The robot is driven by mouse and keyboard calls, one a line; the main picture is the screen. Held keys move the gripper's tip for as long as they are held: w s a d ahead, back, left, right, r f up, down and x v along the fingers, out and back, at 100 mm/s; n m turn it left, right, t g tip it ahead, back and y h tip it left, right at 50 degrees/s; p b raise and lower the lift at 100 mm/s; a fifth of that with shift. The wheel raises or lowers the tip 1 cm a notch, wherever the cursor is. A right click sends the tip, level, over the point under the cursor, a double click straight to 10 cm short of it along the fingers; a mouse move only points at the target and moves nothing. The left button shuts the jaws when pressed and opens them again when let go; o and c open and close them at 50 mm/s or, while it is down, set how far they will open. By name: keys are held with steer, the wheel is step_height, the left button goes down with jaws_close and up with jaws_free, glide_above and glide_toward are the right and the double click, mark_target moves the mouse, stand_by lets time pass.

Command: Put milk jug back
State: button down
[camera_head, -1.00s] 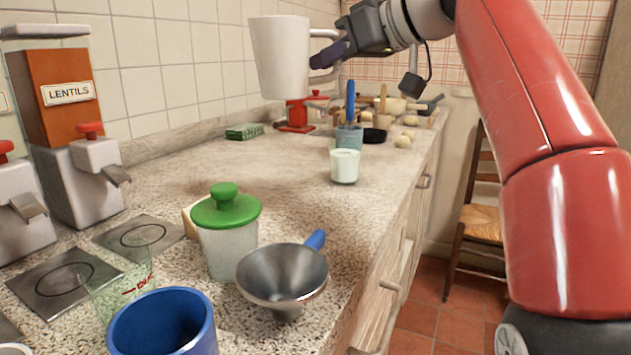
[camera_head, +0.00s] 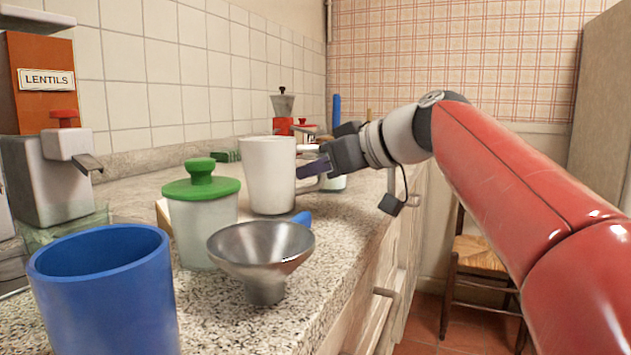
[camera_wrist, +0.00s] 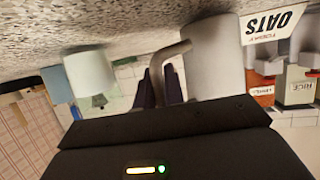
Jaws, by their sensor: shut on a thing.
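The milk jug (camera_head: 268,178) is a tall white jug, upright behind the green-lidded jar in the head view. Its base is at or just above the counter; I cannot tell whether it touches. My gripper (camera_head: 312,168) is shut on the jug's handle from the right. In the wrist view, which is upside down, the jug (camera_wrist: 212,60) appears grey, with its handle (camera_wrist: 172,52) by the dark fingers (camera_wrist: 160,88).
A green-lidded jar (camera_head: 202,220), a metal funnel (camera_head: 260,250) and a blue cup (camera_head: 105,295) stand in front on the counter. A white cup (camera_head: 333,183) is partly hidden behind my gripper. A lentils dispenser (camera_head: 45,130) is at left. An OATS card (camera_wrist: 272,28) is near the jug.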

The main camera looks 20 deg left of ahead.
steer(key=shift+f, duration=0.25)
steer(key=c, duration=1.9)
jaws_free()
steer(key=shift+f, duration=0.1)
steer(key=o, duration=0.4)
steer(key=v, duration=1.2)
steer(key=shift+p, duration=0.35)
steer(key=shift+d, duration=0.1)
